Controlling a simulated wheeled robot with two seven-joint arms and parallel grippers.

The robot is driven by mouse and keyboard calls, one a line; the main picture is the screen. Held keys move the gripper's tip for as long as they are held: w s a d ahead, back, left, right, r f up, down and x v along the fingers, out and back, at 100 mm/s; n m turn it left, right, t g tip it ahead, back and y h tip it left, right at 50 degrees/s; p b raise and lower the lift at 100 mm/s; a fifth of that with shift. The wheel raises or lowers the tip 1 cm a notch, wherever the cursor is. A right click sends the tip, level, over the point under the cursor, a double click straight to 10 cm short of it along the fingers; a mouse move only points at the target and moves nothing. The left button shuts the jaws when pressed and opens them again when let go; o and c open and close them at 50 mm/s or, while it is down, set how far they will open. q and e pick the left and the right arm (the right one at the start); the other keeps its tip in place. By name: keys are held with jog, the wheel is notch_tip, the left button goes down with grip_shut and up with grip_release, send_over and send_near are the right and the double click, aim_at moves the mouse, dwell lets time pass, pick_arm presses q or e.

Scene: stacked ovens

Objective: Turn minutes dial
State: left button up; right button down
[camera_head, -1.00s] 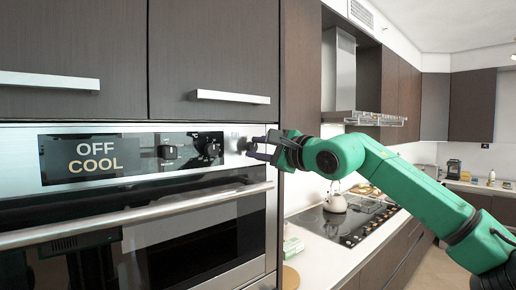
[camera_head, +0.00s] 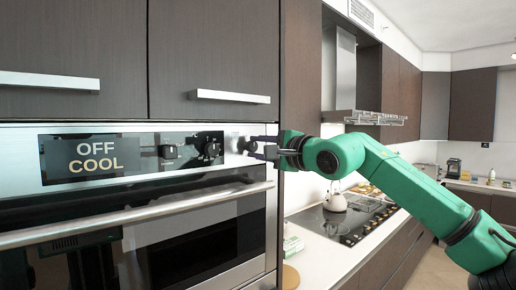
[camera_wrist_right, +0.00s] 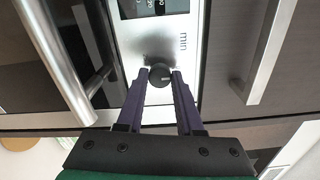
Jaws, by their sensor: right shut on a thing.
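The minutes dial is a small dark round knob (camera_wrist_right: 160,76) beside the "min" label in the right wrist view. In the head view the dial (camera_head: 242,145) is at the right end of the upper oven's control panel. My right gripper (camera_head: 249,147) reaches it from the right. In the right wrist view its two purple fingers (camera_wrist_right: 160,80) sit on either side of the knob and are shut on it. The fingertips partly hide the dial in the head view. The oven display (camera_head: 95,158) reads "OFF COOL". My left gripper is not in view.
Two more black knobs (camera_head: 209,149) sit left of the dial. The oven's long handle bar (camera_head: 140,212) runs below the panel, and a cabinet handle (camera_head: 232,97) is above. A kettle (camera_head: 335,202) stands on the cooktop (camera_head: 347,222) at the right, below my arm.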

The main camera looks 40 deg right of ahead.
jog(key=c, duration=0.5)
grip_release()
jog(key=shift+c, duration=0.2)
jog(key=s+b, duration=0.9)
jog(key=s, duration=0.5)
jog(key=shift+s, duration=0.2)
jog(key=shift+a, duration=0.1)
